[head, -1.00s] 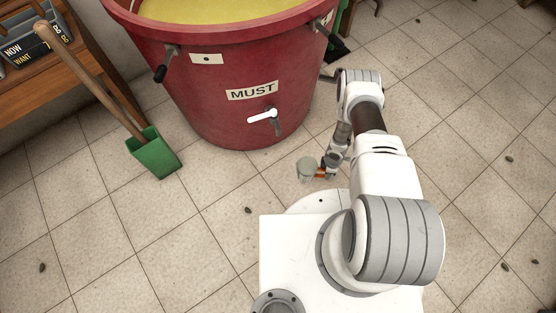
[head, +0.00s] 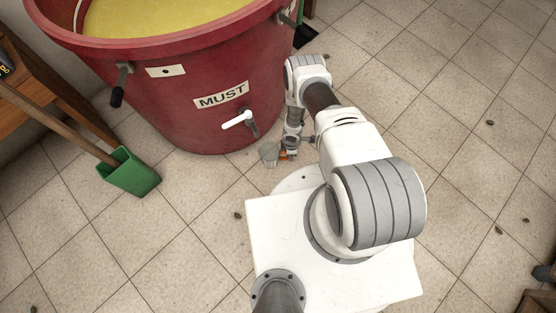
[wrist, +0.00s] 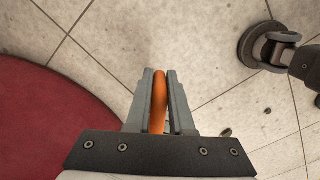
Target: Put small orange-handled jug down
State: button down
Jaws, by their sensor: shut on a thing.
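The small jug (head: 269,154) is grey with an orange handle, and it hangs in my gripper in front of the red vat. My gripper (head: 288,155) is on the right side of the jug in the head view. In the wrist view the fingers of my gripper (wrist: 160,82) are shut on the orange handle (wrist: 159,100), which stands out between them. The jug's body does not show in the wrist view. I cannot tell how high above the floor the jug is.
The red MUST vat (head: 180,100) with yellow liquid and a white-handled tap (head: 240,120) stands close behind the jug. A green shovel (head: 132,174) leans at a wooden table (head: 40,90) on the left. The tiled floor (head: 450,130) to the right is mostly clear.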

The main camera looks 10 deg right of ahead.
jog(key=a+f, duration=0.1)
jog(key=a+f+b, duration=0.1)
jog(key=a, duration=0.2)
jog(key=shift+w+a+f, duration=0.1)
jog(key=shift+a+f, duration=0.1)
jog(key=shift+f, duration=0.2)
jog(key=shift+f+b, duration=1.55)
jog(key=shift+f, duration=0.35)
jog(key=shift+f, duration=0.15)
jog(key=c, duration=0.8)
grip_release()
notch_tip(320, 180, up, 12)
jog(key=p, duration=0.8)
jog(key=shift+a, duration=0.1)
